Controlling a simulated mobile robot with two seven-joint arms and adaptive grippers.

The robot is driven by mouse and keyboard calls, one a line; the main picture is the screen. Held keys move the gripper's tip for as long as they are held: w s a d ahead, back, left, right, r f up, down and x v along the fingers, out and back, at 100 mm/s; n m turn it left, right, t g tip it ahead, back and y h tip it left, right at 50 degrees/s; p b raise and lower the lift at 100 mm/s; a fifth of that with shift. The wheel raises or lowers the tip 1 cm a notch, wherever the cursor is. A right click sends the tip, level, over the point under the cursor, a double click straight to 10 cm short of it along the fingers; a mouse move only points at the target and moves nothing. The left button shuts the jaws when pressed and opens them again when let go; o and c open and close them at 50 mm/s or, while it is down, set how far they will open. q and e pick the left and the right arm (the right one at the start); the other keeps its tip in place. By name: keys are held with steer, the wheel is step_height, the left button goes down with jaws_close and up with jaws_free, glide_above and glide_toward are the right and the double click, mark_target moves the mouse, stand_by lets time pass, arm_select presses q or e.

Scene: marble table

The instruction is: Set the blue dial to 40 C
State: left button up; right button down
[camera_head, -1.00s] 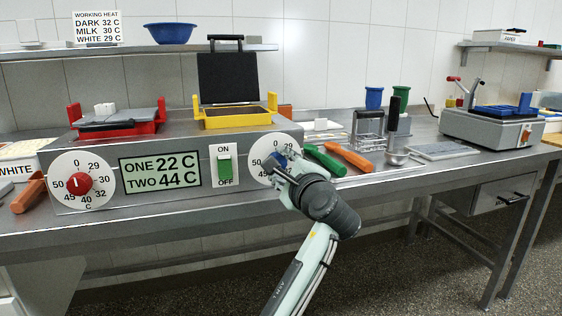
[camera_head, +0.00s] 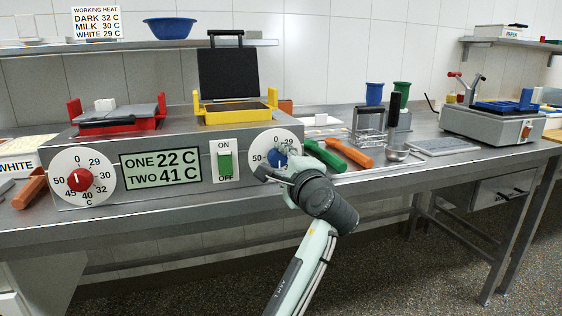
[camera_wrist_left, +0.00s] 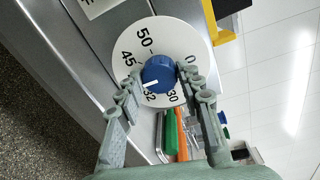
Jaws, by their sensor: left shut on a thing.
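The blue dial (camera_head: 278,158) sits at the centre of a white round scale (camera_head: 263,141) on the grey machine's front. In the left wrist view the blue dial (camera_wrist_left: 159,74) has a white pointer line, aimed between the 45 and 32 marks; a finger covers the numbers there. The display (camera_head: 160,168) reads ONE 22 C and TWO 41 C. My left gripper (camera_wrist_left: 160,82) has one finger on each side of the dial and is shut on it. In the head view, the gripper (camera_head: 282,168) partly hides the dial and scale. My right gripper is not in view.
A red dial (camera_head: 80,179) sits at the machine's left and a green switch (camera_head: 225,163) sits between display and blue dial. A yellow-framed press (camera_head: 237,117) stands on top. Green (camera_head: 326,156) and orange (camera_head: 348,153) handled tools lie right of the dial.

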arm_select(q)
steer(key=o, duration=1.2)
steer(key=shift+c, duration=0.2)
steer(key=v, duration=1.2)
